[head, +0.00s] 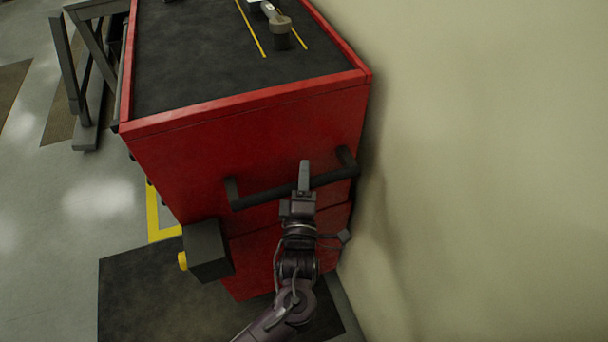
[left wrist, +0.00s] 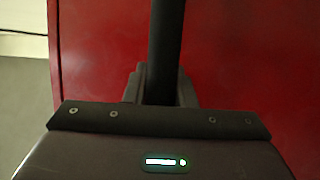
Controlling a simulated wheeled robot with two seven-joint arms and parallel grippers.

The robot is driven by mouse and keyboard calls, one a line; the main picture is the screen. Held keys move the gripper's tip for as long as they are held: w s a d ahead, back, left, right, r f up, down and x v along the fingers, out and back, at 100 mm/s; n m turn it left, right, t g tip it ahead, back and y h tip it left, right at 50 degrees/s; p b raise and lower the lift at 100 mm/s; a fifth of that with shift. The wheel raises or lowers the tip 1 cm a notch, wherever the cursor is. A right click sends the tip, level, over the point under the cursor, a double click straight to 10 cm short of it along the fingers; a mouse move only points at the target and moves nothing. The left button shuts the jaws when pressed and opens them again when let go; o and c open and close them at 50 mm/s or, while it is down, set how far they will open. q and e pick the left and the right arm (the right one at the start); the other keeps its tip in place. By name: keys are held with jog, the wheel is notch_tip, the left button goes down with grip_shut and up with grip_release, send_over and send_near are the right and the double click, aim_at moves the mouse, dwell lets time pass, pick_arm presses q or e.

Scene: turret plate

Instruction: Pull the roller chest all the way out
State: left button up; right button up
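The red roller chest (head: 170,155) stands against the pale wall, with a dark top and a black bar handle (head: 250,198) across its near end. My left gripper (head: 304,178) is at the handle, right of its middle, with one finger showing over the bar. In the left wrist view the handle bar (left wrist: 166,45) runs upright between the two fingers (left wrist: 162,88), which sit close on both sides of it and look shut on it. The chest's red end panel (left wrist: 240,60) is behind. My right gripper is not in view.
A black box with a yellow knob (head: 208,250) sticks out at the chest's lower left. The wall (head: 480,170) is close along the right. A dark mat (head: 150,300) lies below. A grey metal frame (head: 85,90) stands to the left; open floor (head: 60,220) is nearer.

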pick_arm(q)
grip_shut()
jog(key=shift+s+d+f+b, duration=0.2)
jog(key=shift+s+f+b, duration=0.15)
jog(key=shift+f+b, duration=0.1)
jog(key=shift+r, duration=0.1)
jog(key=shift+s+d, duration=0.15)
jog(key=shift+s, duration=0.15)
jog(key=shift+o, duration=2.4)
grip_release()
jog(key=shift+s+r, duration=0.1)
jog(key=shift+s, duration=0.05)
jog(key=shift+o, duration=1.1)
jog(key=shift+s+r, duration=0.1)
jog(key=shift+s, duration=0.05)
jog(key=shift+o, duration=0.3)
jog(key=shift+r, duration=0.1)
